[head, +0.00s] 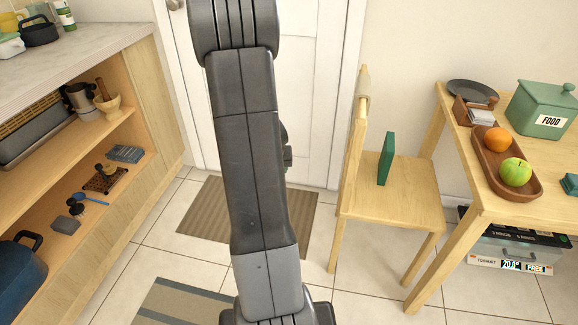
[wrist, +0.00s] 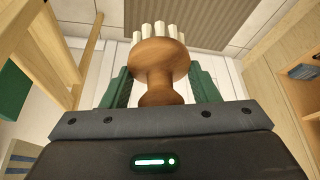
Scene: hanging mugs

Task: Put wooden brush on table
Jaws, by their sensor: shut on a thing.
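In the wrist view, the wooden brush (wrist: 160,58) has a round brown knob and pale bristle tufts pointing away from the camera. My gripper (wrist: 161,85) is shut on it, with the green fingers on either side of its narrow wooden part. In the head view, the brush and my gripper are out of sight, and my arm fills the middle. The wooden table (head: 535,211) stands at the right, with bare wood along its near edge.
On the table are a wooden tray (head: 484,168) with an orange and a green apple, a green FOOD box (head: 541,108) and a dark plate (head: 472,91). A wooden chair (head: 405,192) stands left of it. An open shelf unit (head: 155,110) is at the left.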

